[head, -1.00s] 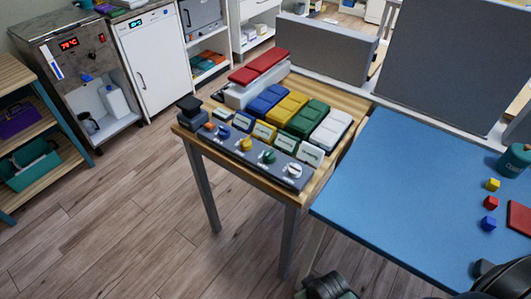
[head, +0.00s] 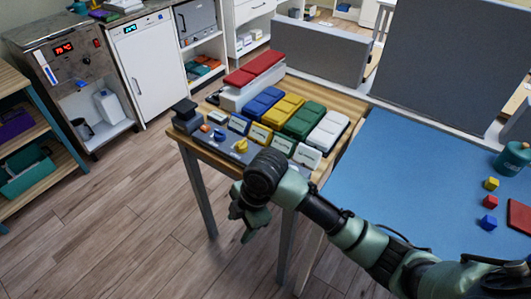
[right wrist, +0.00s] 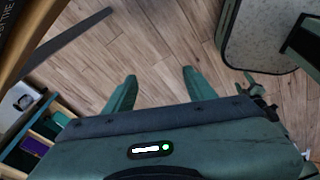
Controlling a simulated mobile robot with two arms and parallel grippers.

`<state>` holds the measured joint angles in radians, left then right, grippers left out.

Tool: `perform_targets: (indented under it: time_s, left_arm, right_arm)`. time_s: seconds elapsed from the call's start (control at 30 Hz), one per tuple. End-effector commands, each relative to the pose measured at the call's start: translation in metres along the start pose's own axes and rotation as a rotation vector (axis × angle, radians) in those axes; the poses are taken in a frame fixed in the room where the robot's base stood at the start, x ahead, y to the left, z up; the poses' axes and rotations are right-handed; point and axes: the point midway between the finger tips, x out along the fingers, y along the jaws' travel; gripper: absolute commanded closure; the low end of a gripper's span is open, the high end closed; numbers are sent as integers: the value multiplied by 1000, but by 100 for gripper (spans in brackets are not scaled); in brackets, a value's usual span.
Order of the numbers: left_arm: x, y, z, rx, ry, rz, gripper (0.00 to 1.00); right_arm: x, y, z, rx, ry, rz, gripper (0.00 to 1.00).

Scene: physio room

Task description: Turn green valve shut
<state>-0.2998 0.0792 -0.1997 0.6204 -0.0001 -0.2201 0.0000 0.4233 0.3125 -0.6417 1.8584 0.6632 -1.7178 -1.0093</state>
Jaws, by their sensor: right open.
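The dark valve panel (head: 226,150) lies along the front edge of a wooden table. A blue knob (head: 219,134) and a yellow knob (head: 241,146) show on it. The green valve is hidden behind my right wrist in the head view, and it does not show in the right wrist view. My right gripper (head: 248,222) hangs in front of the table edge, pointing down, below the panel's right part. In the right wrist view its two green fingers (right wrist: 157,80) are apart with only the floor between them. My left gripper is not in view.
Label cards (head: 261,134) and coloured pads, one of them green (head: 304,120), stand behind the panel. A blue-topped table (head: 400,175) with small cubes (head: 490,202) is at the right. Open wooden floor (head: 130,220) lies at the left.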

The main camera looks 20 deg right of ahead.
Motion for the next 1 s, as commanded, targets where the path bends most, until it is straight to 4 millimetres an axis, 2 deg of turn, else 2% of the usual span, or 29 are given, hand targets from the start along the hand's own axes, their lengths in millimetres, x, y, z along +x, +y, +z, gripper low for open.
perform_targets:
  time_s: [0.03, 0.17, 0.3, 0.5, 0.6, 0.67, 0.77, 1.0]
  left_arm:
    - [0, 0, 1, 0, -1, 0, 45]
    - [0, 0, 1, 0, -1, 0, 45]
    - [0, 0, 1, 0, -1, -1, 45]
    - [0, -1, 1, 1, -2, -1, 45]
    - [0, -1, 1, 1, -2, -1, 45]
    - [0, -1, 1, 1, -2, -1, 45]
    - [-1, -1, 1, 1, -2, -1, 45]
    - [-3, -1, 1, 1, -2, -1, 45]
  right_arm:
    - [-12, 22, 9, -112, -34, -17, 45]
    - [-44, 62, 32, -388, -94, -98, 45]
    - [-93, 100, 63, -604, -140, -178, 45]
    - [-155, 131, 94, -767, -161, -241, 45]
    - [-170, 137, 100, -801, -160, -252, 45]
    - [-171, 138, 102, -809, -159, -256, 45]
    - [-163, 136, 104, -814, -157, -259, 45]
    - [-126, 130, 113, -814, -157, -257, 45]
